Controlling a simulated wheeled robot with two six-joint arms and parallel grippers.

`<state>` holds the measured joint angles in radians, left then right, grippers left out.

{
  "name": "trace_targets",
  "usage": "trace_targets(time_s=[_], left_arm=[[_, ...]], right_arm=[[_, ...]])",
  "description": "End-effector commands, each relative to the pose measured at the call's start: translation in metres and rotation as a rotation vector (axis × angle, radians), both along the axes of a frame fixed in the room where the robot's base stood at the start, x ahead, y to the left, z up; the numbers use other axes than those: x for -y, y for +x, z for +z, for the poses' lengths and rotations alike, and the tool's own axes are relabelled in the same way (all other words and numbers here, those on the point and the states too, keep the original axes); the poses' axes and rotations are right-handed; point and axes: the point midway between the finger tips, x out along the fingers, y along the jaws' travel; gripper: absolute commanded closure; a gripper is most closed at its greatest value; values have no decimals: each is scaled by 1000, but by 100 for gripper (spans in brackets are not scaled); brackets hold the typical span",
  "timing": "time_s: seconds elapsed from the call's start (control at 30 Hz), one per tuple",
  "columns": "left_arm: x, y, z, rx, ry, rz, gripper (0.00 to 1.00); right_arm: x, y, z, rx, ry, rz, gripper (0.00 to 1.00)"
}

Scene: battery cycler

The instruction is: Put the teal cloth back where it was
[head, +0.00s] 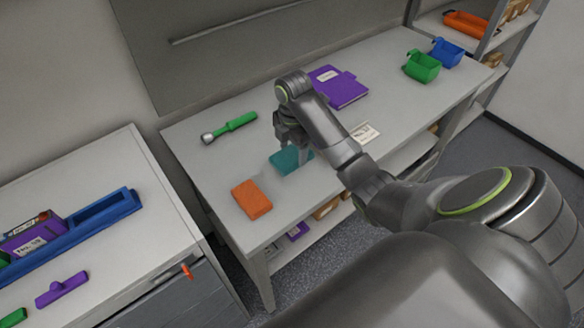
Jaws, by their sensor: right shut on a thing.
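The teal cloth (284,160) is on or just above the white bench, near its front edge. My right gripper (291,145) points down over it and is shut on it. The wrist and fingers partly hide the cloth, and I cannot tell whether the cloth touches the bench top. My left gripper is not in view.
An orange block or cloth (252,199) lies to the left of the teal cloth. A green-handled tool (232,124), a purple binder (338,87) and a white label card (365,133) lie on the bench (200,165). Green (422,66) and blue (446,52) bins stand far right.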

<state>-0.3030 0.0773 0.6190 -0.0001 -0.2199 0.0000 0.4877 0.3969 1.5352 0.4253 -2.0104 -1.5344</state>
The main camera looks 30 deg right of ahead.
Motion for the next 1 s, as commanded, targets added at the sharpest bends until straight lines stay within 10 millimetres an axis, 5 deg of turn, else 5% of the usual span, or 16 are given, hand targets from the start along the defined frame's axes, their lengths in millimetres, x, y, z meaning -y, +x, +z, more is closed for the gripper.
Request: trace_targets(time_s=[0.2,0.53,0.77,0.8,1.0], left_arm=[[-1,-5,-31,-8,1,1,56],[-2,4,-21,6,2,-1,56],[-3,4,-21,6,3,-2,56],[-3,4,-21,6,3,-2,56],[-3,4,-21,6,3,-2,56]], right_arm=[[0,0,-31,0,1,-1,55],[-1,-1,-69,-4,3,-1,55],[0,0,-74,0,1,0,55],[0,0,-74,0,1,0,36],[0,0,-74,0,1,0,15]])
